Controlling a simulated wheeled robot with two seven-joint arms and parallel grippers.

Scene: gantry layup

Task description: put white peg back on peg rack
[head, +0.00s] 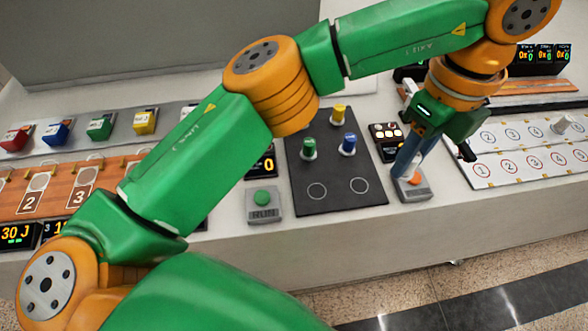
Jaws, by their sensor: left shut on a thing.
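The peg rack (337,188) is a dark board in the middle of the bench. A green peg (309,149), a yellow peg (338,115) and a blue peg (348,145) stand on it. Two outlined circles at its front are empty. My left gripper (418,145) is right of the rack, pointing down and shut on a blue-grey cylindrical thing (411,158), above a grey box with an orange button (415,181). A small whitish peg-like piece (563,124) is on the numbered panel at the far right. My right gripper is not in view.
A RUN box with a green button (262,197) stands left of the rack. A small dark panel (386,138) is between rack and gripper. Red, blue, green and yellow blocks (99,128) line the left back. My left arm hides part of the bench.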

